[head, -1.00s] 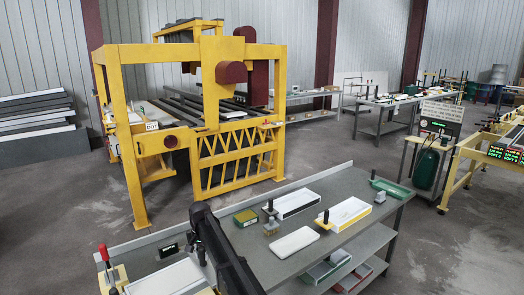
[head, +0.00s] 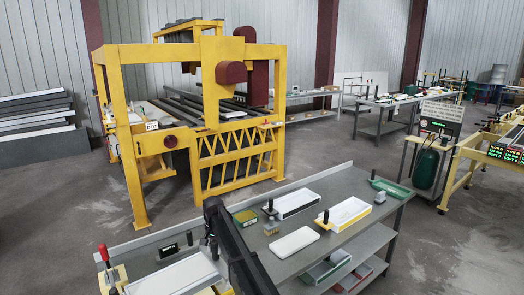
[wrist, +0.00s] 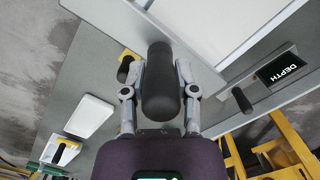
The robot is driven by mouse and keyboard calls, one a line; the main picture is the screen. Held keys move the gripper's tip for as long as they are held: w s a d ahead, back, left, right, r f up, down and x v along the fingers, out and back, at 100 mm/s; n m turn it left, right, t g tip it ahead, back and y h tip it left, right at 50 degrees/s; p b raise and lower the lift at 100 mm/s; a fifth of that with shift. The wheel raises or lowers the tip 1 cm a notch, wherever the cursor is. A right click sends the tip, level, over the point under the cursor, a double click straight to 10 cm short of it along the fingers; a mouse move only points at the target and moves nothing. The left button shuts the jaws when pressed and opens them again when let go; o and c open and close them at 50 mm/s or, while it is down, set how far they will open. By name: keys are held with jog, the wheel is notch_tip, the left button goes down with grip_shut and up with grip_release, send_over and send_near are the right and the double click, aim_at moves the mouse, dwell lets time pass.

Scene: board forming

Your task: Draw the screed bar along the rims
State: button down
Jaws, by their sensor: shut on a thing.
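My gripper (wrist: 158,92) is shut on the dark, rounded handle of the screed bar (wrist: 158,75) in the wrist view. A long pale strip runs slantwise beneath the handle; I cannot tell how much of it is the bar and how much is rim. The white-topped mould (wrist: 215,18) lies beyond, at the top of the wrist view. In the head view the mould (head: 178,276) is at the bottom left, partly behind my dark arm. The fingertips and the bar's contact with the rims are hidden there.
A block marked DEPTH (wrist: 285,70) is right of the mould in the wrist view. A yellow gantry stands behind.

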jog(key=shift+r, duration=0.1)
notch_tip(320, 180, up, 7)
jog(key=p, duration=0.7)
dwell(0.4)
jog(key=shift+s+f, duration=0.1)
jog(key=shift+f, duration=0.1)
